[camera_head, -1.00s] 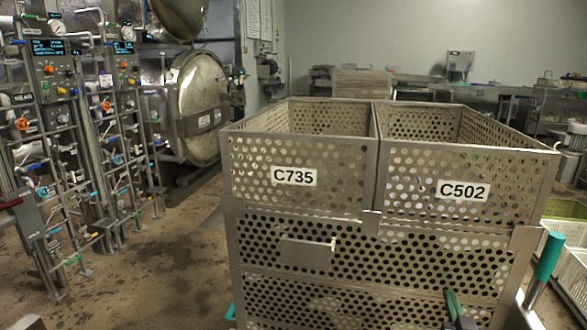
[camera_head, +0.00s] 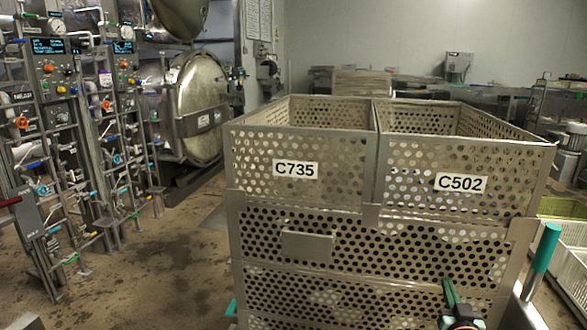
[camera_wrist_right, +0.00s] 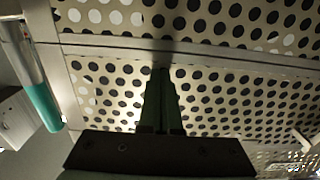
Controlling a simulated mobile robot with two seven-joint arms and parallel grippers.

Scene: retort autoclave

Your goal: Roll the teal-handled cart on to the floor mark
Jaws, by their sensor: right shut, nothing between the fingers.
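The cart carries stacked perforated metal baskets labelled C735 (camera_head: 295,170) and C502 (camera_head: 460,184). Its right upright handle has a teal grip (camera_head: 542,249), at lower right in the head view; this also shows at the left of the wrist view (camera_wrist_right: 42,105). A bit of teal on the cart's other side (camera_head: 231,308) shows low at left. My right gripper (camera_head: 449,285) is shut and empty, in front of the lower basket's perforated wall and left of the right teal grip. In the wrist view its fingers (camera_wrist_right: 161,80) point at that wall; contact cannot be told. I see no floor mark.
Pipe racks with valves (camera_head: 60,150) stand at left. A round-doored autoclave (camera_head: 200,105) is behind them. Light crates (camera_head: 570,275) are close at the cart's right. Benches (camera_head: 480,92) line the back. Open brown floor (camera_head: 160,260) lies left of the cart.

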